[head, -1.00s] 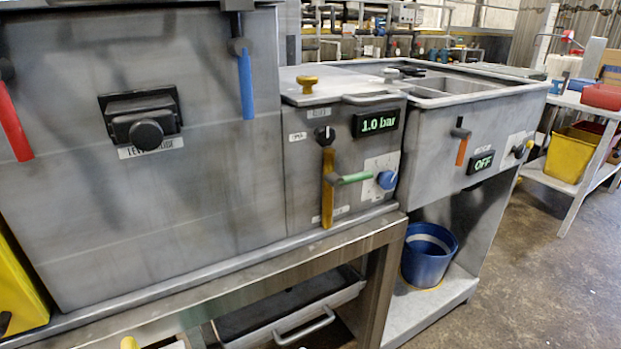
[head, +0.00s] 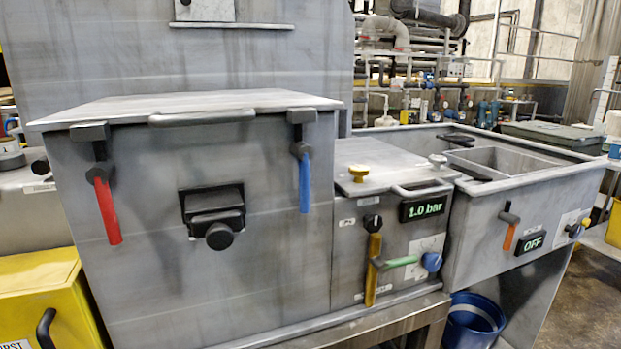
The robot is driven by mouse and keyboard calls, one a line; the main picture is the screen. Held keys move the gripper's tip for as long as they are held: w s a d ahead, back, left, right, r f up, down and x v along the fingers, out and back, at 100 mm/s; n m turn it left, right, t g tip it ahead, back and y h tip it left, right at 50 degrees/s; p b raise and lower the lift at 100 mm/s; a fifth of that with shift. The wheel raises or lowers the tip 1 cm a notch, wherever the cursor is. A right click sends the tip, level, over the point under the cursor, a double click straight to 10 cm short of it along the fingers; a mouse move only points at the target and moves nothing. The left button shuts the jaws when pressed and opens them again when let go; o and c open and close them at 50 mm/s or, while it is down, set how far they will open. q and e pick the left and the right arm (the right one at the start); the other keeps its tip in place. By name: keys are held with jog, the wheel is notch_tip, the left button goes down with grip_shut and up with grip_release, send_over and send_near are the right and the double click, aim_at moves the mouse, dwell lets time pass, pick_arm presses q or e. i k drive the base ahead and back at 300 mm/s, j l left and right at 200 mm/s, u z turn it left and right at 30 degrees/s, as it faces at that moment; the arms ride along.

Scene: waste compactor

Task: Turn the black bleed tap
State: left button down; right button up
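Another black knob (head: 220,236) projects below a black recessed latch (head: 212,202) on the large steel box. A third black knob (head: 40,166) is at the far left. Neither of my grippers is in view.
The large box (head: 140,270) carries a red handle (head: 107,210) and a blue handle (head: 305,182). A sink unit (head: 475,220) with an OFF display stands right; a yellow bin (head: 40,290) stands left.

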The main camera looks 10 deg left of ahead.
aim_at(373, 223)
jog(key=k+u, duration=0.15)
jog(key=k, duration=0.25)
jog(key=k+j+u, duration=0.2)
jog(key=k, duration=0.25)
jog(key=k+j+u, duration=0.15)
jog(key=k, duration=0.25)
